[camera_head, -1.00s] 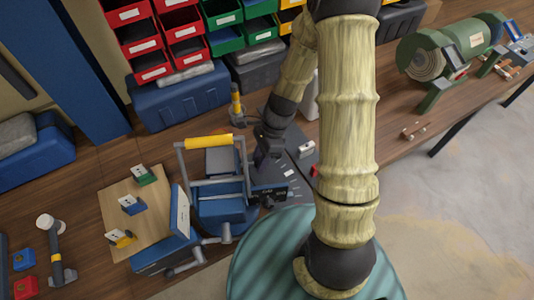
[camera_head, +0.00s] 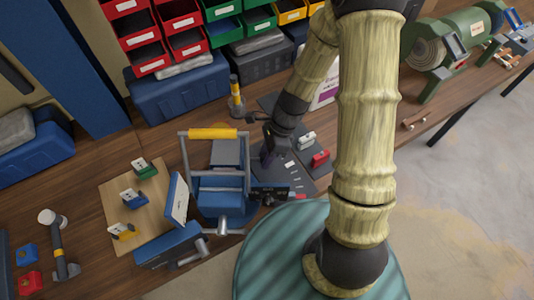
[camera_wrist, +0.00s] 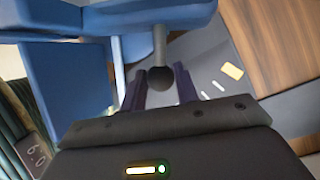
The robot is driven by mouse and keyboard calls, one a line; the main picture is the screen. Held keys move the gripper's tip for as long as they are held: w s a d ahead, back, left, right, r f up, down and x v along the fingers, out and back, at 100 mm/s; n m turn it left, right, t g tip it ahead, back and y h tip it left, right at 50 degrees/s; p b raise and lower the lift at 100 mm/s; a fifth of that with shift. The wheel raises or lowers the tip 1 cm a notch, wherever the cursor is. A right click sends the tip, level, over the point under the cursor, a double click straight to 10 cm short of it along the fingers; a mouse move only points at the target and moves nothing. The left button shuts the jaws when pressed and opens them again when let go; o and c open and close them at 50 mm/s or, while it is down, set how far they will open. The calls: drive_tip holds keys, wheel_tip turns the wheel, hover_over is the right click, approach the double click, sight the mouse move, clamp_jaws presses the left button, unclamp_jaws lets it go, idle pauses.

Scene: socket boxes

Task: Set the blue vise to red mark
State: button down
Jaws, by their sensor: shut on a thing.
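The blue vise (camera_head: 217,203) stands on the bench left of the arm, with grey bars and a yellow-topped handle over it. In the wrist view its blue body (camera_wrist: 65,75) fills the left and top. A grey stem ending in a black ball knob (camera_wrist: 160,77) reaches down between my fingers. My gripper (camera_head: 270,158) is shut on this knob; it also shows in the wrist view (camera_wrist: 160,91). A dark grey plate with pale marks (camera_head: 292,178) lies to the right. A small red mark (camera_head: 299,196) shows near its front edge; contact with the vise is unclear.
White (camera_head: 306,140) and red (camera_head: 320,159) blocks are right of my gripper. A wooden board (camera_head: 119,187) with small coloured blocks is on the left. A yellow-handled tool (camera_head: 236,98) stands behind. A green grinder (camera_head: 465,42) is at far right.

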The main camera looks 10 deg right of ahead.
drive_tip(key=c, duration=1.1)
unclamp_jaws()
drive_tip(key=shift+o, duration=0.2)
drive_tip(key=v, duration=1.7)
drive_tip(key=shift+r+p, duration=0.2)
drive_tip(key=shift+p, duration=0.1)
drive_tip(key=shift+w+d, duration=0.1)
drive_tip(key=shift+w, duration=0.05)
